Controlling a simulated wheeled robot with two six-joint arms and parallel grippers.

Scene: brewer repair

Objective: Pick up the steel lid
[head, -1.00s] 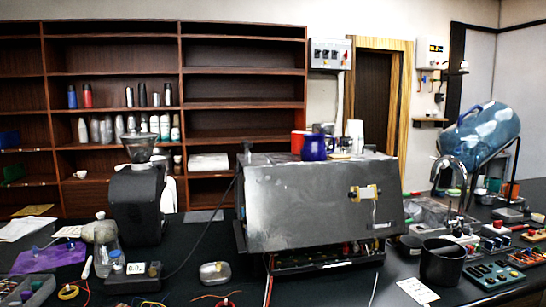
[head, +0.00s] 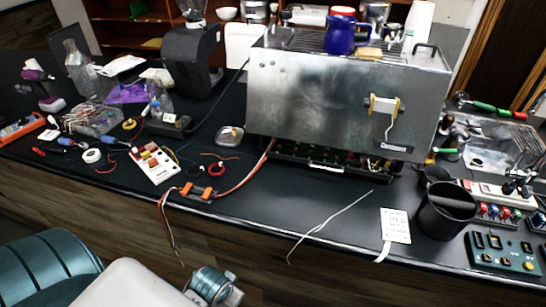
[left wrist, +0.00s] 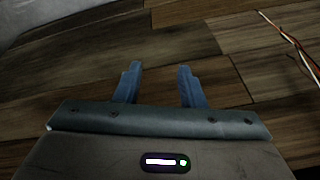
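No part is plainly marked as the steel lid. A small shiny metal piece with rounded corners (head: 229,136) lies on the dark counter in front of the brewer; I cannot tell whether it is the lid. The big steel-faced brewer (head: 330,100) stands behind it, with a latch-like fitting on its front. In the left wrist view my left gripper (left wrist: 158,85) is open and empty, its two blue fingers apart above the wooden floor or panel. My left arm shows at the bottom left of the head view, below the counter edge. My right gripper is not in view.
A black cup (head: 446,211) and a green circuit board (head: 502,252) stand at the right. A white-and-red block (head: 154,162), an orange-and-black connector (head: 198,192) and wires crowd the left. A label card (head: 395,226) lies near the front edge. The counter between is fairly clear.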

